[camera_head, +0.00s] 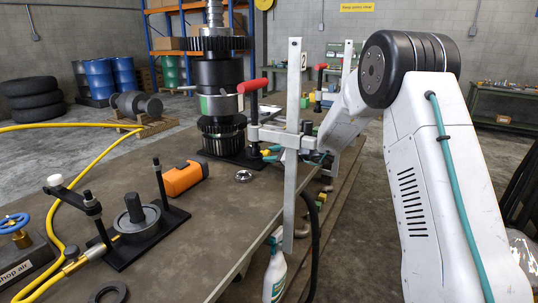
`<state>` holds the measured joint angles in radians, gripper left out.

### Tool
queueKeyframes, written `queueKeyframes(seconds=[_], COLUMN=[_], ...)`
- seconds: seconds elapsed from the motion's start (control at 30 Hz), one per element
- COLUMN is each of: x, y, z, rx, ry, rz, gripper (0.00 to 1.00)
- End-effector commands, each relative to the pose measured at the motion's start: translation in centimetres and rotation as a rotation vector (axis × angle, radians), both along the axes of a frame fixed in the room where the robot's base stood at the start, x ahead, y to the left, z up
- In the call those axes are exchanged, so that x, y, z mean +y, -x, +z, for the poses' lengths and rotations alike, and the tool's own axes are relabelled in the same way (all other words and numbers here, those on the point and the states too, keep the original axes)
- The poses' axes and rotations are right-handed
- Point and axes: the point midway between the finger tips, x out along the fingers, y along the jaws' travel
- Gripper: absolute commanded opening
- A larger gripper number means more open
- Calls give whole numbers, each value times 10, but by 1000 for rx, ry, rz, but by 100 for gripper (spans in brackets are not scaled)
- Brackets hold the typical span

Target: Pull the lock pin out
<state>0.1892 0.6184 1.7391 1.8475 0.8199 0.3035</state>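A dark gear stack (218,75) stands upright on a black base plate on the workbench, with a shaft rising from its top. A red handle (252,86) sits on a clamp-like post at its right side, and a thin silver rod (187,88) sticks out at its left. I cannot tell for sure which part is the lock pin. My arm comes in from the right and reaches down behind a grey upright post (292,150). My gripper (314,158) is mostly hidden there, close to the right of the stack's base. Its fingers cannot be made out.
An orange block-like tool (184,179), a small metal ring (243,176) and a black fixture (137,220) lie on the workbench (205,250). A yellow hose (50,215) crosses the left side. A spray bottle (275,275) is by the bench's right edge. The bench's front middle is clear.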

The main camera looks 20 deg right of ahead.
Motion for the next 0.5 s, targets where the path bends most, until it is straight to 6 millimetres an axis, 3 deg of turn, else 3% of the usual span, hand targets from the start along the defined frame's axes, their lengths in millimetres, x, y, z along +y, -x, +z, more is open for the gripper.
queueKeyframes(seconds=[0.3, 0.5], x=[1, -15], y=[1, 20], z=[1, 11], rx=[-1, -1], ry=[0, 0], rz=[1, -2], gripper=[36, 36])
